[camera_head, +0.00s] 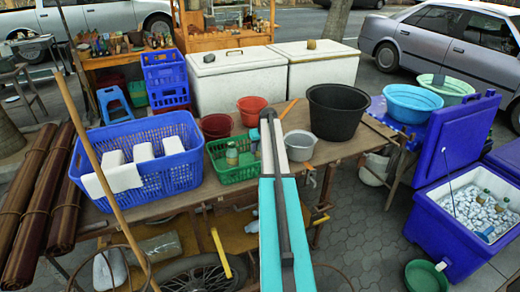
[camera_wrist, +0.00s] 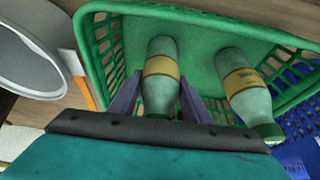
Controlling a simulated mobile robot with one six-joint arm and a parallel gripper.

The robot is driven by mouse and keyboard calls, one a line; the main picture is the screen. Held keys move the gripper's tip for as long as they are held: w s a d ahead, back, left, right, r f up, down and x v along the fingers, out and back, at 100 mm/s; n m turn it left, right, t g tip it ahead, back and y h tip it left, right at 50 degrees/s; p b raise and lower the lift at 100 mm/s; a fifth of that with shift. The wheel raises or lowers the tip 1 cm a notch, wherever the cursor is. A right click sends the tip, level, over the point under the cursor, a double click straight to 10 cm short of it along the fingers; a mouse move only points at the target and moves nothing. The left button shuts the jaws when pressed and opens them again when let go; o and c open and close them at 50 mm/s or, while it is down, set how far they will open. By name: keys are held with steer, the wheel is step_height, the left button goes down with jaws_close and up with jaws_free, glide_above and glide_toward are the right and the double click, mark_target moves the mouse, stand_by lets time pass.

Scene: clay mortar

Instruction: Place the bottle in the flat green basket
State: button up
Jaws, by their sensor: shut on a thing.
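The flat green basket (camera_head: 232,175) stands on the table in the head view, and its rim and slotted wall fill much of the wrist view (camera_wrist: 95,65). My gripper (camera_wrist: 160,88) is shut on a pale green bottle (camera_wrist: 161,50) with a yellow label, one finger on each side. This bottle is within the basket's outline; whether it touches the basket floor cannot be told. Its top end is hidden by my gripper. A second similar bottle (camera_wrist: 240,75) is in the basket beside it, also visible in the head view (camera_head: 232,155). My arm hides the gripper in the head view.
A blue basket (camera_head: 150,190) with white blocks stands close to the left. A grey pot (camera_head: 300,146) and a black tub (camera_head: 338,110) stand to the right. Red buckets (camera_head: 251,108) are behind. A blue cooler (camera_head: 450,215) with ice and bottles is at far right.

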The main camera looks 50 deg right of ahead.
steer(key=shift+f, duration=0.1)
steer(key=o, duration=1.4)
steer(key=shift+o, duration=0.2)
steer(key=b+v, duration=0.2)
steer(key=v, duration=1)
steer(key=shift+b, duration=0.4)
